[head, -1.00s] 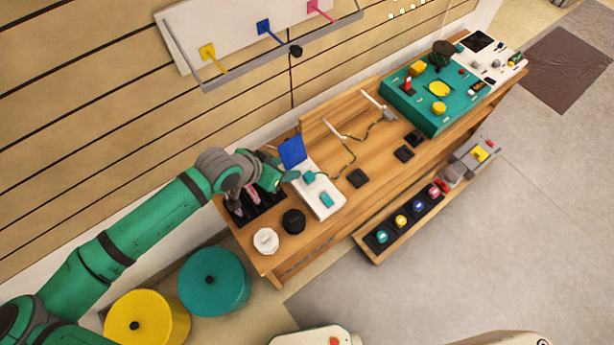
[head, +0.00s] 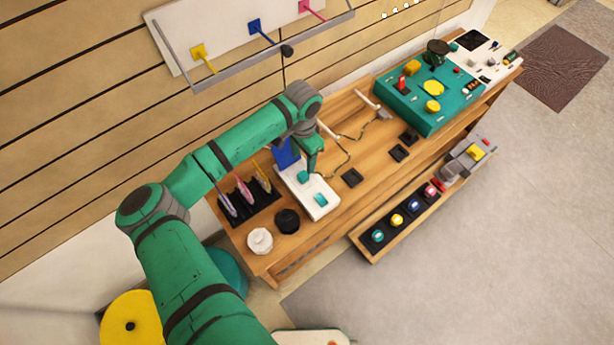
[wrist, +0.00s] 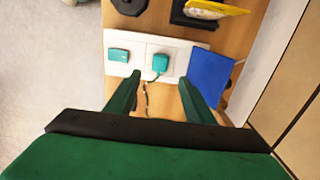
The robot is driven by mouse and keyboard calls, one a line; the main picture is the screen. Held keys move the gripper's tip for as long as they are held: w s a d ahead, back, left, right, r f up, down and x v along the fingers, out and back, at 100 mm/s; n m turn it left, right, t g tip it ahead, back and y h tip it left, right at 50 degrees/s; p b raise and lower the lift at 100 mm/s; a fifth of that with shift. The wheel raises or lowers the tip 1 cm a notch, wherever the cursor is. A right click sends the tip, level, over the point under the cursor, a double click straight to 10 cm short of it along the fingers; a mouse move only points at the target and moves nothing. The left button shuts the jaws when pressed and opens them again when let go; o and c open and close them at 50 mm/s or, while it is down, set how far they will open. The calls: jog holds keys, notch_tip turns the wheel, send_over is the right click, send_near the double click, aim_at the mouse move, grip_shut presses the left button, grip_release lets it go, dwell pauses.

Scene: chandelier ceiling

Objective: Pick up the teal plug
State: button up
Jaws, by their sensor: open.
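The teal plug (wrist: 160,63) sits in the right half of a white socket strip (wrist: 143,42) in the wrist view, with a thin cord running from it. In the head view the teal plug (head: 303,177) is at the strip's upper half, beside the blue panel (head: 286,153). My gripper (wrist: 159,78) is open and empty, its two fingers apart on either side of the plug in the wrist view. In the head view my gripper (head: 312,168) hangs over the strip near the plug. The exact height gap is hard to tell.
A teal switch (wrist: 118,55) sits beside the plug on the strip. The blue panel (wrist: 210,78) stands close to my right finger. A black rack (head: 250,207) with several upright items, a black knob (head: 287,220) and a white knob (head: 260,240) are left on the wooden bench (head: 345,200).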

aim_at(303, 175)
notch_tip(303, 175, down, 10)
jog(key=shift+a+r, duration=0.15)
jog(key=shift+r, duration=0.05)
jog(key=c, duration=1.1)
